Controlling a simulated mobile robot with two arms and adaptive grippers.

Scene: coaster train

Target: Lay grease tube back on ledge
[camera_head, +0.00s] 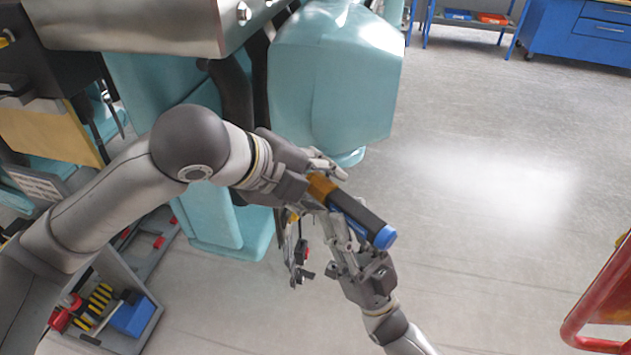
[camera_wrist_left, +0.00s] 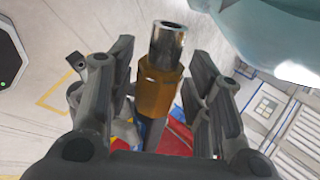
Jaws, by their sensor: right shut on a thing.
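The grease tube (camera_head: 357,210), a dark cylinder with a blue end and a brass-coloured collar, is held in the air in front of the teal machine. My right gripper (camera_head: 343,232) is shut on it from below. My left gripper (camera_head: 318,172) is at the collar end. In the left wrist view the brass collar and shiny metal tip of the tube (camera_wrist_left: 160,92) show between the fingers of my left gripper (camera_wrist_left: 168,80), with gaps on both sides, so it is open. I cannot tell which surface is the ledge.
The teal machine (camera_head: 335,80) has a metal top part (camera_head: 130,25) at the upper left. A grey tool tray (camera_head: 150,335) lies at the lower left. A red rail (camera_head: 600,300) is at the right edge. A blue cabinet (camera_head: 580,40) stands far back.

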